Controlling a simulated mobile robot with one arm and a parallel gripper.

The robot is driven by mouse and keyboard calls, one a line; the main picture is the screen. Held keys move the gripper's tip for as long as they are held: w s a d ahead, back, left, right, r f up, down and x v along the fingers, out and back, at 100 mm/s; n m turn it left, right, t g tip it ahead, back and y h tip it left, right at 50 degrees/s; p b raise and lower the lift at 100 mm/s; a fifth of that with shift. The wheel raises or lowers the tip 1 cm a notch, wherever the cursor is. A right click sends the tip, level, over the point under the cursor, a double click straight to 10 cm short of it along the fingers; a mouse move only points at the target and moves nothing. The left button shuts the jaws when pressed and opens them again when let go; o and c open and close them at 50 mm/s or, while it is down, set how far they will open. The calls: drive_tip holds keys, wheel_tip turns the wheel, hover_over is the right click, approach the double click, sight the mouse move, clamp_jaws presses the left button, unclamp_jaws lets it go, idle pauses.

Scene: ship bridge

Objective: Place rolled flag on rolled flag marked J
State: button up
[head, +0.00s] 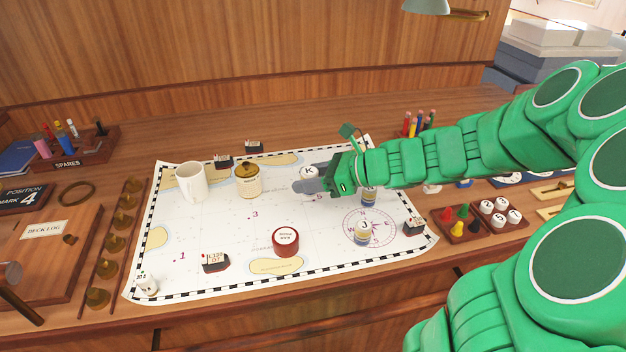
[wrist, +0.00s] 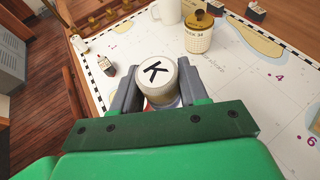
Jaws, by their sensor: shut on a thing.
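My gripper (head: 309,185) is shut on a rolled flag with a white top marked K (head: 309,172), held upright over the chart. In the wrist view, the K top (wrist: 156,74) sits between the two grey fingers of my gripper (wrist: 157,92). The rolled flag marked J (head: 362,229) stands upright on the compass rose, to the right of my gripper and nearer the front edge, with nothing on its top.
On the chart (head: 215,235) are a white mug (head: 191,182), a tan canister (head: 248,181), a red round tin (head: 286,240), small dark ship blocks (head: 215,262) and a small white piece (head: 147,284). A wooden tray of pegs and white-topped rolls (head: 481,219) lies right of the chart.

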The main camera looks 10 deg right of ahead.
drive_tip(key=s+d+r, duration=0.3)
drive_tip(key=s+d, duration=0.1)
drive_tip(key=s, duration=0.6)
drive_tip(key=s+d+r, duration=0.3)
drive_tip(key=s+d, duration=0.2)
drive_tip(key=s, duration=0.5)
hover_over(364, 225)
drive_tip(key=s, duration=0.1)
drive_tip(key=f, duration=0.8)
drive_tip(key=shift+s+a, duration=0.15)
drive_tip(key=shift+s, duration=0.05)
drive_tip(key=shift+w+f, duration=0.4)
drive_tip(key=shift+f, duration=0.2)
drive_tip(key=shift+w+f, duration=0.35)
drive_tip(key=shift+f, duration=1.5)
drive_tip(key=o, duration=1)
drive_tip(key=shift+f+g, duration=0.1)
drive_tip(key=shift+g, duration=0.2)
drive_tip(key=shift+o, duration=0.2)
